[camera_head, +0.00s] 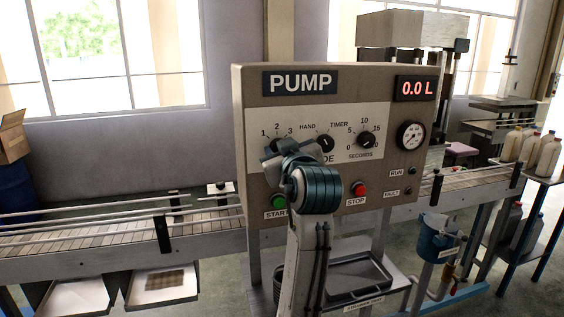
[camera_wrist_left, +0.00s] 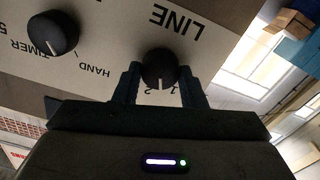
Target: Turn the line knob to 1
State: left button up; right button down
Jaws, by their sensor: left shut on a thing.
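The line knob (camera_wrist_left: 159,67) is a round black knob on the pump panel (camera_head: 340,82), below the word LINE in the upside-down left wrist view. Its white mark points between the 2 and the 1 there; the 3 is hidden. My left gripper (camera_wrist_left: 160,82) has a finger on each side of the knob and is shut on it. In the head view my left gripper (camera_head: 274,150) is at the panel's left side, below the numbers 1, 2 and 3, and my arm covers much of the lower panel. My right gripper is out of view.
The mode knob (camera_head: 325,143) and the seconds knob (camera_head: 367,139) are to the right. The display (camera_head: 415,88) reads 0.0 L. A green start button (camera_head: 279,202) and red stop button (camera_head: 359,189) sit lower. A conveyor (camera_head: 110,236) runs past the panel.

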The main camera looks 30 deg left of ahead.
pick_arm(q)
jog(key=shift+n+b, duration=1.9)
jog(key=shift+n, duration=0.3)
jog(key=o, duration=0.8)
jog(key=shift+o, duration=1)
jog(key=shift+w+a+f, duration=0.1)
jog(key=shift+w+a, duration=0.1)
jog(key=shift+s+d, duration=0.1)
